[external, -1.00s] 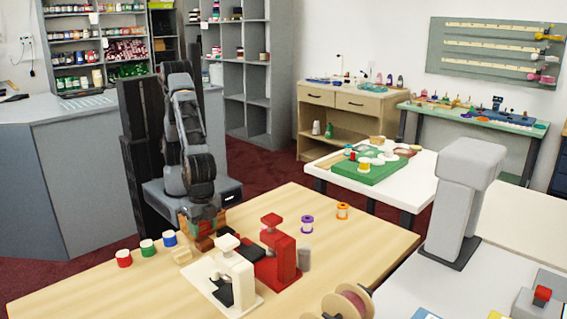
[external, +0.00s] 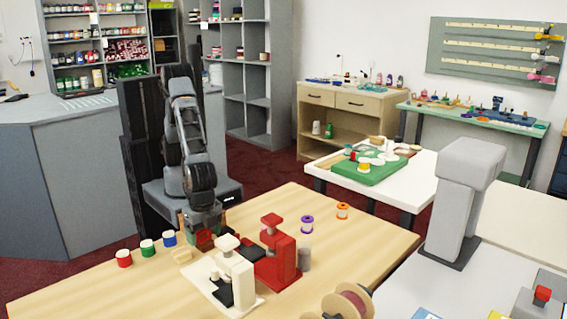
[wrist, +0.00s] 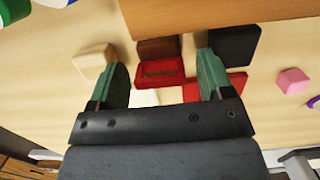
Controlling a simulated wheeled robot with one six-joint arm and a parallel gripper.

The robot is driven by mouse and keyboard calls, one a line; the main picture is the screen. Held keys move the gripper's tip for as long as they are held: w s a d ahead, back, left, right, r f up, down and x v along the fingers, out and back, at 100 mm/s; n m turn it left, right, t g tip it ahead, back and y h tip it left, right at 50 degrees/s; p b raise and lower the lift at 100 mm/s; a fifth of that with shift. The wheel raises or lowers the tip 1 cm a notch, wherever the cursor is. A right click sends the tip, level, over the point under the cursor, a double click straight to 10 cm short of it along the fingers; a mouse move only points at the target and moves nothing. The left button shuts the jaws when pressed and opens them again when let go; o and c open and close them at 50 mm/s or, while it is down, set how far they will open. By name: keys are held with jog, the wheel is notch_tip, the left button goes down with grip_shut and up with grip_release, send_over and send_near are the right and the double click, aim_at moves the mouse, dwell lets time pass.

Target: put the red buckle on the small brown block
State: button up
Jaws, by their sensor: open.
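In the wrist view the red buckle (wrist: 160,74), a red frame with a dark middle, lies between my green fingertips. The small brown block (wrist: 157,48) shows right against its far side; I cannot tell whether the buckle rests on the block or only beside it. My gripper (wrist: 160,66) is open, with a finger on each side and gaps to the buckle. In the external view my gripper (external: 205,231) is low over the wooden table, with a bit of red showing between its fingers and the brown block mostly hidden.
A larger orange-brown wooden piece (wrist: 215,12) lies beyond the block. A red press (external: 278,252) and a white press (external: 236,280) stand close to the right. Red (external: 124,258), green (external: 148,247) and blue spools stand at left. A pale block (external: 181,256) is near my gripper.

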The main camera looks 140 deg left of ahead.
jog(key=shift+r, duration=0.1)
notch_tip(320, 180, up, 12)
jog(key=w, duration=0.1)
jog(key=s+a+r+t, duration=0.2)
jog(key=s+a+t, duration=0.2)
jog(key=s+a, duration=1)
jog(key=shift+a+t, duration=0.4)
jog(key=shift+a, duration=0.05)
jog(key=shift+p, duration=0.35)
notch_tip(320, 180, up, 3)
jog(key=p, duration=0.2)
jog(key=shift+r+p, duration=0.15)
jog(key=shift+p, duration=0.2)
